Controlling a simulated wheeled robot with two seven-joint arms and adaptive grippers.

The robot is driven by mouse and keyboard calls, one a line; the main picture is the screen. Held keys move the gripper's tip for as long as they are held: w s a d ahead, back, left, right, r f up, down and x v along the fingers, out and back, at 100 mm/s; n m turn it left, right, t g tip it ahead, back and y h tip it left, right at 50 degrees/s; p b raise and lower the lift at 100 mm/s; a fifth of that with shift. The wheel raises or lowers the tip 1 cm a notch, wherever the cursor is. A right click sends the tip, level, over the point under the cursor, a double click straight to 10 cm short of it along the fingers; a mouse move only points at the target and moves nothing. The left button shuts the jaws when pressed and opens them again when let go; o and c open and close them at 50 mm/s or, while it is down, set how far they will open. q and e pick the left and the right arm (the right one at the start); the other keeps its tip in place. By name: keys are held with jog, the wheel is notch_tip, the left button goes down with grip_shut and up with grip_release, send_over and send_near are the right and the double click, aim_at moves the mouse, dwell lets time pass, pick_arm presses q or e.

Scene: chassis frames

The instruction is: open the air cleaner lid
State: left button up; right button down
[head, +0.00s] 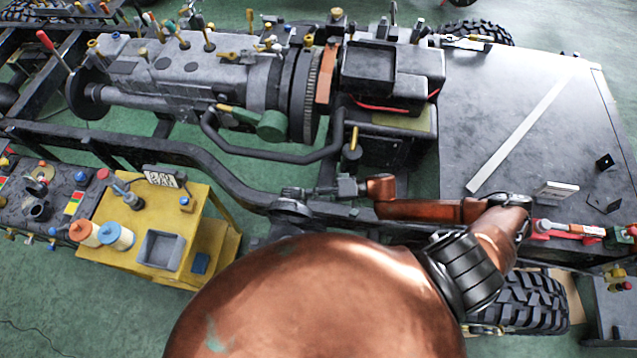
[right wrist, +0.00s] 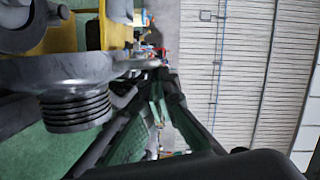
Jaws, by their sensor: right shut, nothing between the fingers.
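I cannot tell for certain which part is the air cleaner lid. A round grey disc with a ribbed neck (right wrist: 72,108) shows at the left of the right wrist view, beside my fingers. A dark rounded part (head: 292,213) on the frame rail lies just below my right gripper in the head view. My right gripper (head: 290,191) reaches left over the rail, shut and empty. Its fingers come together in the right wrist view (right wrist: 160,75). I cannot tell whether they touch anything. My left gripper is not in view.
A grey gearbox (head: 180,75) and a black square box (head: 372,68) lie beyond the rail. A yellow cart (head: 205,235) with cups and a grey tray stands at the left. A flat grey panel (head: 540,110) is at the right, with a tyre (head: 530,300) below it.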

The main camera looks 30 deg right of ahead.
jog(key=shift+s+a, duration=0.1)
jog(key=shift+a, duration=0.1)
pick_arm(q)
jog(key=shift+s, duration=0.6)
pick_arm(e)
jog(key=d+r, duration=0.1)
jog(key=d, duration=1)
jog(key=shift+s+d+r, duration=0.3)
jog(key=shift+s+r, duration=0.05)
